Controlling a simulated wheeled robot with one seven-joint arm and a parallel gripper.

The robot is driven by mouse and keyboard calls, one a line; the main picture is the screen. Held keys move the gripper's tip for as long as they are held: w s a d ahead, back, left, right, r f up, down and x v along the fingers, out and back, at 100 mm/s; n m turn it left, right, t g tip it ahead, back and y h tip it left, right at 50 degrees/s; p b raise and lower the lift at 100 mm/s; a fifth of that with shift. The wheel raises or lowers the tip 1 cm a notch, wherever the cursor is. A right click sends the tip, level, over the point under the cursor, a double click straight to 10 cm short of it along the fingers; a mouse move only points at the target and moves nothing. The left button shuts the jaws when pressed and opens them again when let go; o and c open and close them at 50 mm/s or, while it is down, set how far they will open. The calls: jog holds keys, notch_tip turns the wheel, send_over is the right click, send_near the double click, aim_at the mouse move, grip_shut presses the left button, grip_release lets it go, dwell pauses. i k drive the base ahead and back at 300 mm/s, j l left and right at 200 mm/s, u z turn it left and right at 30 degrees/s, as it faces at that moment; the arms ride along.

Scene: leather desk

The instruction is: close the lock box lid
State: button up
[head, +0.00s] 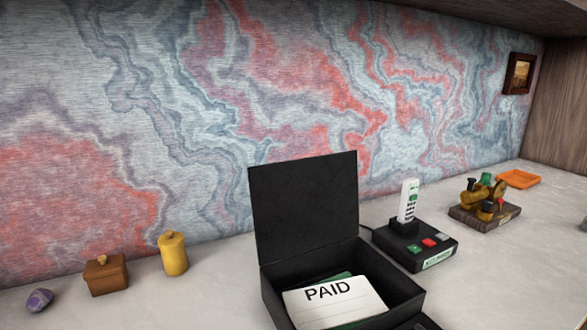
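The black lock box (271,303) stands on the pale desk at the lower middle of the head view. Its lid (305,205) is open, standing upright at the back of the box and leaning slightly. Inside lie a white card marked "PAID" (335,308) and something green behind it. The front of the box is partly cut off by the bottom edge of the picture. My gripper does not show in this view.
Right of the box stands a black phone base (425,250) with a white handset (408,200). Farther right are a wooden stand with brown pieces (484,215) and an orange tray (518,179). Left are a yellow jar (173,255), a brown box (106,276) and a purple stone (39,300).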

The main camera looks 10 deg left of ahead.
aim_at(300, 207)
jog(key=i+l+u, duration=0.1)
jog(key=l+u, duration=0.15)
jog(key=u, duration=0.15)
jog(key=i+l+u, duration=0.1)
jog(key=l+u, duration=0.5)
jog(key=u, duration=0.15)
